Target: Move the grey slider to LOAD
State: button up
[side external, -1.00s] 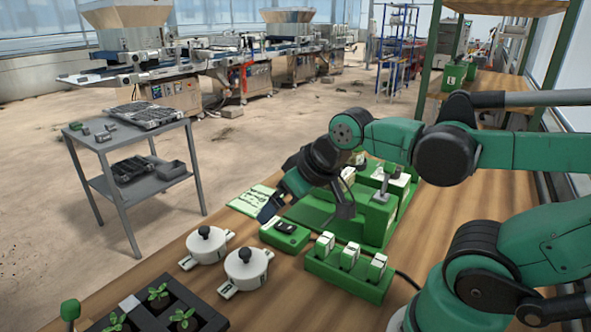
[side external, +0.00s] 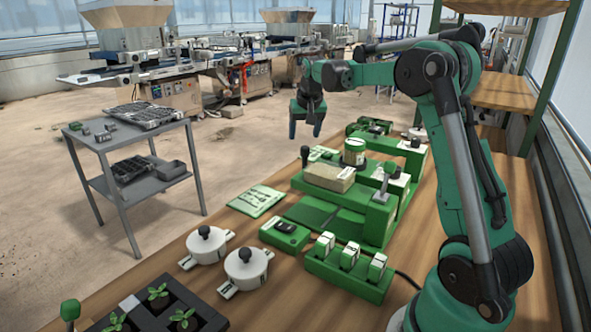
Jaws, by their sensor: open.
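The green tray seeder (side external: 345,218) stands on the wooden bench, with a tan block and a jar on its top. A small upright grey handle (side external: 383,186) stands on its right part; I cannot tell for sure that it is the grey slider. No LOAD marking is readable at this size. My gripper (side external: 306,131) is open and empty, pointing down. It is raised above the far left part of the seeder, apart from everything.
A switch block (side external: 350,270) with several white-faced rockers, a green box with a black knob (side external: 285,236), two white round valves (side external: 246,268) and a seedling tray (side external: 160,306) stand in front. A green card (side external: 256,200) lies left of the seeder.

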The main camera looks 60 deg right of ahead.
aim_at(306, 147)
jog(key=shift+d+f, duration=0.3)
jog(key=shift+d, duration=0.35)
jog(key=shift+d+f, duration=0.2)
jog(key=shift+f, duration=0.1)
jog(key=x, duration=0.5)
jog(key=shift+a, duration=0.1)
grip_shut()
dwell(0.6)
